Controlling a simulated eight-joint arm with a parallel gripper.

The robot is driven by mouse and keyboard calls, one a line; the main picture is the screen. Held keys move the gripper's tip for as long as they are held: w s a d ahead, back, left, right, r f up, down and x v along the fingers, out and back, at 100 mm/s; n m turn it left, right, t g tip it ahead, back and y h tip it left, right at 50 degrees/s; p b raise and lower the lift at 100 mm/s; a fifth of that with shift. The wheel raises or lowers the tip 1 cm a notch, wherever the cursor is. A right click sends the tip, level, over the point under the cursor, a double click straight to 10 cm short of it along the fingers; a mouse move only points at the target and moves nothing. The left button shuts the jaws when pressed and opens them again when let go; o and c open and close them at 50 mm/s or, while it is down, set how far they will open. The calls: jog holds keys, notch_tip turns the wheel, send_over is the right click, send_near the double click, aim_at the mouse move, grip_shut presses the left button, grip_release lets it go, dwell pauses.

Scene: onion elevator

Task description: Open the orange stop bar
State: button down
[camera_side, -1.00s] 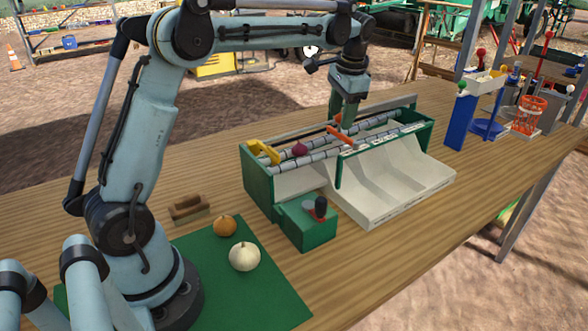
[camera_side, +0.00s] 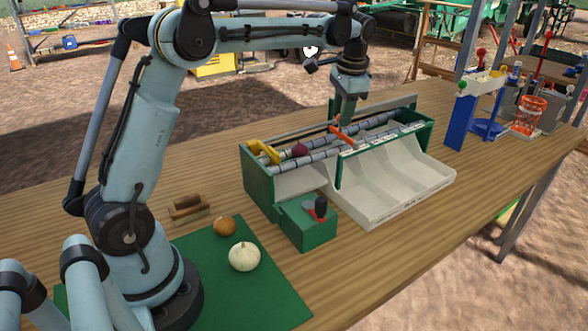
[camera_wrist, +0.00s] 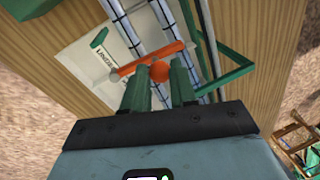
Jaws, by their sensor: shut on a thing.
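The orange stop bar (camera_side: 344,137) lies across the roller lane of the green-sided elevator (camera_side: 258,186). In the wrist view the bar (camera_wrist: 130,68) runs slantwise across the rollers, with a round orange knob (camera_wrist: 160,73) on it. My gripper (camera_side: 346,119) points down over the bar, and its green fingers (camera_wrist: 159,78) are shut on the knob, one on each side. A dark red onion (camera_side: 300,150) rests on the rollers to the left of the bar. The bar's far end is partly hidden by my gripper in the side view.
A yellow bar (camera_side: 264,151) crosses the lane's left end. White chutes (camera_side: 395,180) slope down in front. A green control box (camera_side: 308,226) stands at the front left. A white onion (camera_side: 244,256) and a brown onion (camera_side: 224,227) lie on the green mat (camera_side: 270,290).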

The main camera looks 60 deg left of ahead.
jog(key=shift+w+d+m, duration=0.1)
jog(key=shift+w+m, duration=0.5)
jog(key=shift+m, duration=0.6)
jog(key=c, duration=0.9)
grip_release()
jog(key=r, duration=0.4)
jog(key=d+r, duration=0.1)
jog(key=r, duration=0.3)
jog(key=s+d+r, duration=0.1)
jog(key=r, duration=0.3)
